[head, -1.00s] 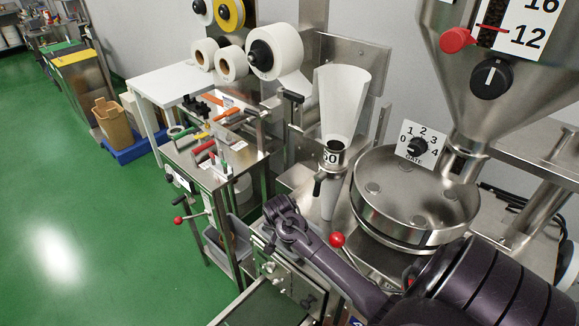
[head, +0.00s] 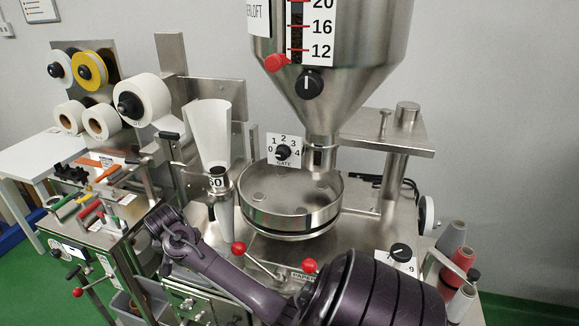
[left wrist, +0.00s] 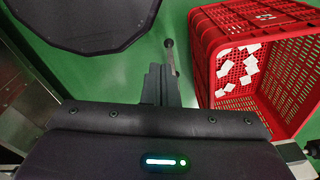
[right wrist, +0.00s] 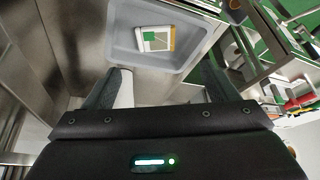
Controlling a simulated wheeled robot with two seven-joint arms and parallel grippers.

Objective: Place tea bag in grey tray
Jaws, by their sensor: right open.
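A tea bag (right wrist: 155,40), a small white square packet with a green patch and a yellowish edge, lies inside the grey tray (right wrist: 125,62) in the right wrist view. My right gripper (right wrist: 163,82) is open and empty, its fingers spread just short of the tea bag, near the tray's near rim. In the head view a grey tray (head: 127,305) shows in part at the lower left; my right arm crosses in front of the machine and its fingers are hidden. My left gripper (left wrist: 163,72) looks shut and empty in the left wrist view, above the green floor.
A red crate (left wrist: 207,75) with several white packets stands on the floor. The packing machine's hopper (head: 340,70), round steel pan (head: 290,222) and red-knobbed levers (head: 238,248) stand close to my right arm. Thread cones (head: 450,240) stand at the right.

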